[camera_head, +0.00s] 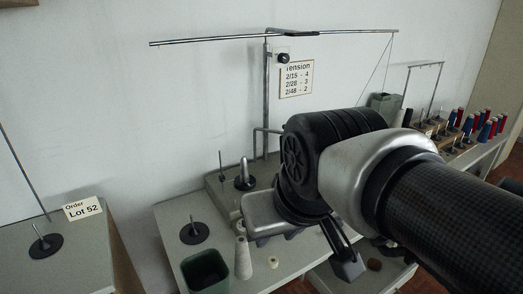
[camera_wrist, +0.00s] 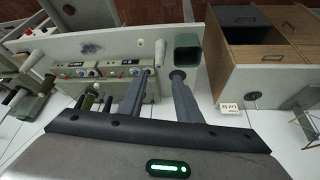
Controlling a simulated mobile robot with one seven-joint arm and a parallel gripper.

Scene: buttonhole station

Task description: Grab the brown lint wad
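My gripper (camera_head: 348,262) hangs over the worktop, with one finger clearly seen. In the wrist view my gripper (camera_wrist: 160,76) has its two fingers well apart with nothing held between them. The wad is outside the fingers.
A dark green bin (camera_head: 205,270), a white cone (camera_head: 243,258) and a small cream spool (camera_head: 272,262) stand left of my gripper. A spindle with a dark disc (camera_head: 194,233) is behind the bin. Threaded spools (camera_head: 480,122) stand at the right.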

